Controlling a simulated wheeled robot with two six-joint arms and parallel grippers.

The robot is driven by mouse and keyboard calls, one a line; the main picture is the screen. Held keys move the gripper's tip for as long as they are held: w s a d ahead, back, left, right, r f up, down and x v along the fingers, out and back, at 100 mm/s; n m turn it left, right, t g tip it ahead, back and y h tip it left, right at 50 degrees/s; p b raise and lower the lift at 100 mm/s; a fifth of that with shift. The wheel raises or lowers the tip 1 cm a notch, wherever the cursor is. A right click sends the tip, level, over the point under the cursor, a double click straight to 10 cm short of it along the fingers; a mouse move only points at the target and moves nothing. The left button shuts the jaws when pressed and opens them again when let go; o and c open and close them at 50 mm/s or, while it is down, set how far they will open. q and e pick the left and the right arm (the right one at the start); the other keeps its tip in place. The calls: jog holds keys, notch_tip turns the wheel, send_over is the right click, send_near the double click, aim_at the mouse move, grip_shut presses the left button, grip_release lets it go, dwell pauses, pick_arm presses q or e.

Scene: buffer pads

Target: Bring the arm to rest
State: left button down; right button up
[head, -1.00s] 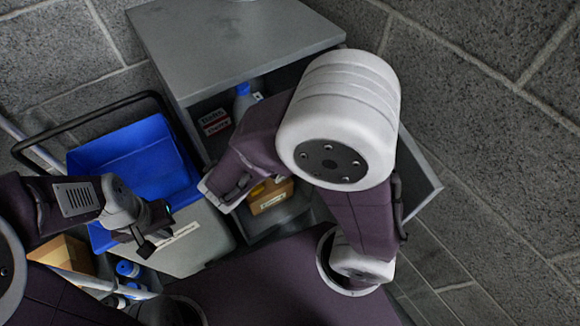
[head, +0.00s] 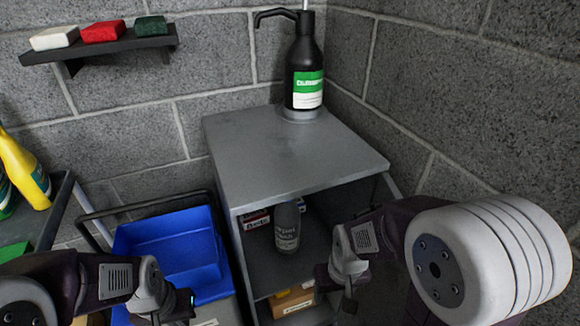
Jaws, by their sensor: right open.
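My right arm comes in from the right, bent, with its big white joint near the camera. My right gripper (head: 341,288) hangs in front of the grey cabinet's open front, its jaws open with nothing seen between them. My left gripper (head: 170,305) is low at the left, in front of the blue bin; its fingers are small and dark, so its opening cannot be made out. Three pads, white (head: 55,38), red (head: 103,31) and dark green (head: 151,26), lie in a row on a black wall shelf (head: 110,46), far from both grippers.
The grey cabinet (head: 285,150) carries a black pump bottle (head: 304,75); inside are a grey bottle (head: 287,228), small boxes and a cardboard box (head: 293,301). A blue bin (head: 175,246) stands left of it. A yellow bottle (head: 24,170) stands on a side surface at far left.

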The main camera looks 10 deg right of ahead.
notch_tip(320, 180, up, 25)
jog(key=p, duration=2.2)
jog(key=shift+r+p, duration=0.1)
jog(key=shift+p, duration=0.2)
